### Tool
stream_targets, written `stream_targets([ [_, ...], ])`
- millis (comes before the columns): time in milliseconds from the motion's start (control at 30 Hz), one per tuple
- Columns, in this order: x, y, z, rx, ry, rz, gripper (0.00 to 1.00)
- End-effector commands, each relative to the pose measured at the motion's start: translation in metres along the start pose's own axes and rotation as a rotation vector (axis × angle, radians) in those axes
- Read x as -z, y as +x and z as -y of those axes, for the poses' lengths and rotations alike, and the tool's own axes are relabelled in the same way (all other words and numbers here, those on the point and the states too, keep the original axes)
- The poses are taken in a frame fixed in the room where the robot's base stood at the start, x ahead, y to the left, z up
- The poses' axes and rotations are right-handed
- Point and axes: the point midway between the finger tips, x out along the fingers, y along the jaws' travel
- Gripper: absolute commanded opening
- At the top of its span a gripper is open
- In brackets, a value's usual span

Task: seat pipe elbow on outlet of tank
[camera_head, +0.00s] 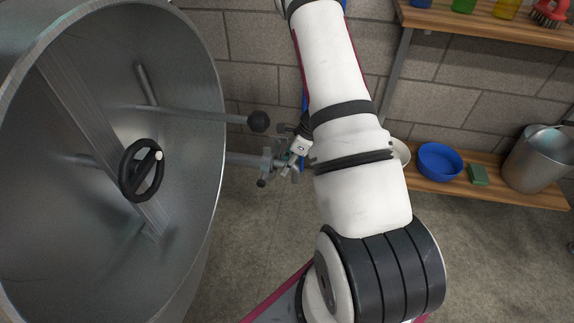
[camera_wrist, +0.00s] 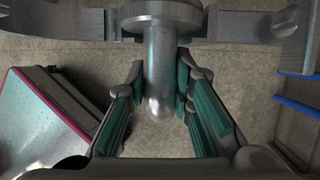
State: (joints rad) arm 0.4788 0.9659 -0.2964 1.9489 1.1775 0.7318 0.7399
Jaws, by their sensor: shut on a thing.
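The steel tank (camera_head: 208,120) fills the left of the head view, its round door open toward me with a black handwheel. My gripper (camera_head: 296,150) is beside that fitting, partly hidden by my arm. In the wrist view, my gripper's teal-padded fingers (camera_wrist: 158,92) are shut on the pipe elbow (camera_wrist: 158,75), a grey metal piece with a rounded end. The elbow's far end meets or overlaps metal parts at the top; I cannot tell whether it is seated.
A wooden shelf (camera_head: 420,184) at the right holds a blue bowl (camera_head: 440,161), a green sponge (camera_head: 478,174) and a metal bucket (camera_head: 538,160). Floor below the outlet is clear.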

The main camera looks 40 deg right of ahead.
Motion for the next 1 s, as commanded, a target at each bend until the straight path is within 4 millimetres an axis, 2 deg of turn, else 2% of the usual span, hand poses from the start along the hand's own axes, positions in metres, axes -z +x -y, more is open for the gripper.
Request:
stream_targets([
  [733,0.0024,0.0060,0.0012,0.000,0.000,0.000,0.00],
  [767,0.0024,0.0060,0.0012,0.000,0.000,0.000,0.28],
  [833,0.0024,0.0060,0.0012,0.000,0.000,0.000,0.44],
  [1000,0.0025,0.0061,0.0012,0.000,0.000,0.000,0.45],
])
